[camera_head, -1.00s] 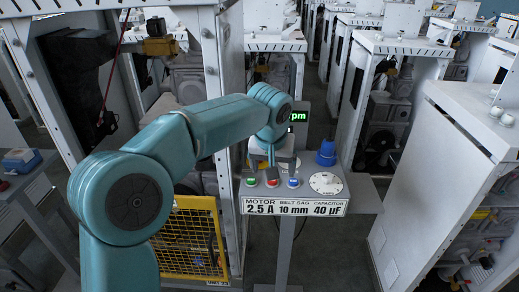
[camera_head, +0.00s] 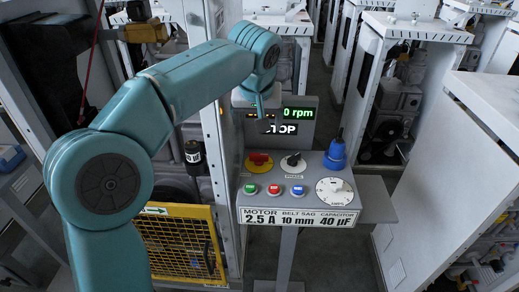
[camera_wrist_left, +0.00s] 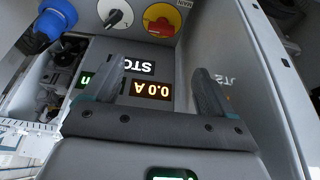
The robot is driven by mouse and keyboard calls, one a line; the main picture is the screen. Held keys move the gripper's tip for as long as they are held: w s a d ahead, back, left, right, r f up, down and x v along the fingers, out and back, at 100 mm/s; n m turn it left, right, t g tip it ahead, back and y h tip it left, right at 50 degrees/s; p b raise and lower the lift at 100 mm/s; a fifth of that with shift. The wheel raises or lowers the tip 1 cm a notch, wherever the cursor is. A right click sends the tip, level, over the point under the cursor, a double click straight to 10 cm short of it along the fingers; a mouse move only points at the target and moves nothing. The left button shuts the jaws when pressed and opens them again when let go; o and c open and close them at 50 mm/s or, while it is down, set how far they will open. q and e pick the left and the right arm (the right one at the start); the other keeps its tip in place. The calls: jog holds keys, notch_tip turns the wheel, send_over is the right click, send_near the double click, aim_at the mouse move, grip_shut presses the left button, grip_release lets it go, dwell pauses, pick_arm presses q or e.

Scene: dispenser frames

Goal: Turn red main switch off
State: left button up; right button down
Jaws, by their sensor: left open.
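The red main switch (camera_head: 260,162) is a red handle on a round yellow plate on the grey control panel (camera_head: 330,165). In the head view its handle lies roughly crosswise. The switch also shows upside down at the top of the left wrist view (camera_wrist_left: 162,20). My left gripper (camera_head: 260,110) hangs above and behind the switch, in front of the displays and apart from the switch. In the left wrist view its two fingers (camera_wrist_left: 157,70) are wide apart with nothing between them. My right gripper is out of view.
Beside the switch is a black knob (camera_head: 293,160). In front are green, red (camera_head: 273,190) and blue buttons and a white dial (camera_head: 334,191). A blue plug (camera_head: 335,153) stands at right. The displays (camera_head: 298,113) read 0 rpm, STOP and 0.0 A. A white cabinet post (camera_head: 208,90) stands close at left.

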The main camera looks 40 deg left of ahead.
aim_at(259, 154)
pick_arm(q)
jog(key=x, duration=1.5)
jog(key=shift+f+p, duration=0.3)
jog(key=shift+f, duration=0.1)
jog(key=shift+s+a, duration=0.1)
jog(key=shift+s, duration=0.1)
jog(key=shift+w, duration=0.25)
jog(key=c, duration=1.1)
